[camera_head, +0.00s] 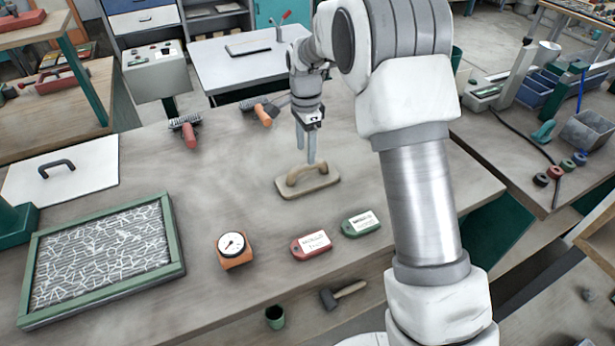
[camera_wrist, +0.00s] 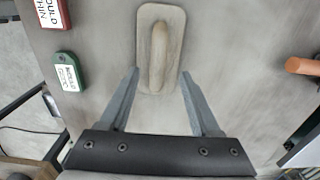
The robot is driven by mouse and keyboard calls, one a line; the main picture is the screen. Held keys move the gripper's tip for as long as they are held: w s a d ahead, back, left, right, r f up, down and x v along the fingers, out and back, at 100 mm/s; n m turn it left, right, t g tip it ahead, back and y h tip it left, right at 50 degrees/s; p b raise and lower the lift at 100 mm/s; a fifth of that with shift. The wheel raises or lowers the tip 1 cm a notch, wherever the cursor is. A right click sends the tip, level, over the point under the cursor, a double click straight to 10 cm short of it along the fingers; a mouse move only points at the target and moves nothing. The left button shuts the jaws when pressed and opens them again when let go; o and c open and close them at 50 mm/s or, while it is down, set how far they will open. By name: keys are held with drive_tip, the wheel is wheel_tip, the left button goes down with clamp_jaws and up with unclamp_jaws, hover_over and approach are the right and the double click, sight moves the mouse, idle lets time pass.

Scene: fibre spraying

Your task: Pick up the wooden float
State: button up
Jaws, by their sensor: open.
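The wooden float (camera_head: 307,184) lies flat on the workbench in the head view, its arched handle on top. In the wrist view the float (camera_wrist: 172,22) is at the top centre, with its handle running up and down the picture. My gripper (camera_head: 306,158) points down just behind and above the float. In the wrist view my gripper (camera_wrist: 160,85) is open and empty. Its two fingers are spread on either side of the float's near end, with the tips around that end. I cannot tell the exact height of the tips above the bench.
Red (camera_head: 311,244) and green (camera_head: 361,223) tags and a dial gauge (camera_head: 233,247) lie in front of the float. A green-framed panel (camera_head: 178,232) is at left. Brushes (camera_head: 187,131) and an orange-handled tool (camera_head: 263,115) lie behind.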

sight(307, 165)
drive_tip(key=shift+s+d+f, duration=0.1)
drive_tip(key=shift+f, duration=1.4)
drive_tip(key=shift+s+d+f, duration=0.1)
drive_tip(key=shift+f, duration=1.4)
drive_tip(key=shift+w, duration=0.1)
clamp_jaws()
